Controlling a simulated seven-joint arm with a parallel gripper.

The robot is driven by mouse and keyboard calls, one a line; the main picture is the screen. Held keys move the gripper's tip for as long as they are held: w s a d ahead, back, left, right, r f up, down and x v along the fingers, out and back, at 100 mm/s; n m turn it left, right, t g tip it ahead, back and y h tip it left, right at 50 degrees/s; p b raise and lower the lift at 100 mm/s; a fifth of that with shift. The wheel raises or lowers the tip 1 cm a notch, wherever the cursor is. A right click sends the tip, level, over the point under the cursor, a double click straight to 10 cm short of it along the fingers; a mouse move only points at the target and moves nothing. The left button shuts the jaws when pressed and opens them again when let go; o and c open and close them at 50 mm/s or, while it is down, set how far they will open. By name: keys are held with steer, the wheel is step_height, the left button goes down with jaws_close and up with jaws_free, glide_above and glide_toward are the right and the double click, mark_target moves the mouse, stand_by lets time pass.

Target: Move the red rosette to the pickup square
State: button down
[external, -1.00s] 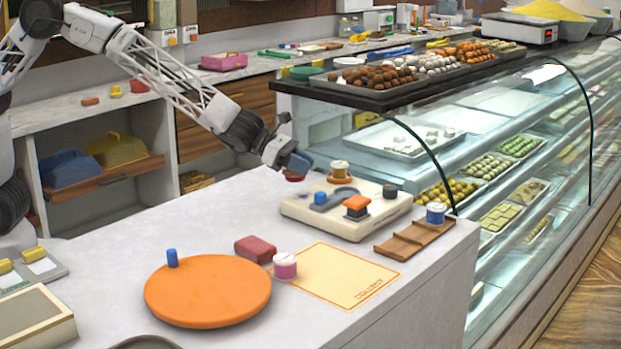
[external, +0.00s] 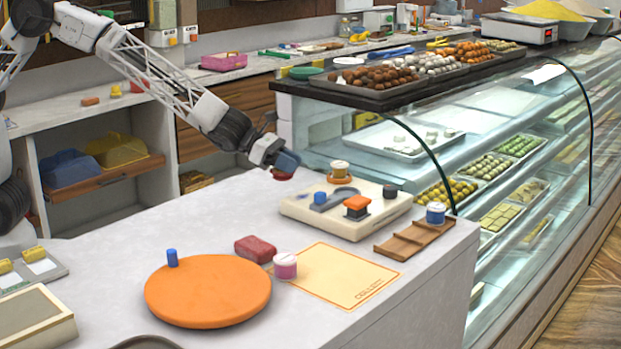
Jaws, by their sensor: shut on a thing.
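My gripper (external: 287,163) is at the far edge of the white counter, behind the cream board. It is shut on a small dark red piece, which I take to be the red rosette (external: 283,175). Only its lower part shows under the fingers. It looks held above the counter edge, but I cannot tell how high. The pickup square (external: 345,275) is a pale yellow sheet with an orange border and lettering, lying flat on the counter nearer the camera. A pink and white round container (external: 285,266) stands at its left edge.
The cream board (external: 300,210) with spools and small blocks lies between my gripper and the square. A brown rack (external: 405,240) with a blue spool is to its right. A red block (external: 255,248) and an orange disc (external: 208,290) with a blue peg lie left of the square.

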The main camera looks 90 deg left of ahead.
steer(key=shift+d, duration=0.1)
steer(key=s+d+f+m+g+h, duration=0.1)
steer(key=s+d, duration=0.1)
steer(key=d, duration=0.4)
steer(key=s+d+f+m+g+h, duration=0.1)
steer(key=s+d+m+h, duration=0.1)
steer(key=d, duration=0.5)
steer(key=s+d+f+m+g+h, duration=0.1)
steer(key=s+d, duration=0.3)
steer(key=d, duration=0.3)
steer(key=shift+s+d+f+m, duration=0.2)
steer(key=shift+s+f+m, duration=0.05)
steer(key=shift+f+m, duration=0.1)
steer(key=shift+w, duration=0.1)
steer(key=shift+w+d+f, duration=0.25)
steer(key=shift+w+d, duration=0.75)
steer(key=shift+w, duration=1.45)
steer(key=shift+w+d+f, duration=0.25)
steer(key=shift+w+d, duration=0.75)
steer(key=shift+w, duration=1.45)
steer(key=shift+w+d+f, duration=0.25)
steer(key=shift+w+d, duration=0.75)
steer(key=shift+w, duration=1.45)
steer(key=shift+f, duration=0.1)
steer(key=shift+f, duration=1.65)
steer(key=shift+f, duration=0.15)
steer(key=c, duration=1)
jaws_free()
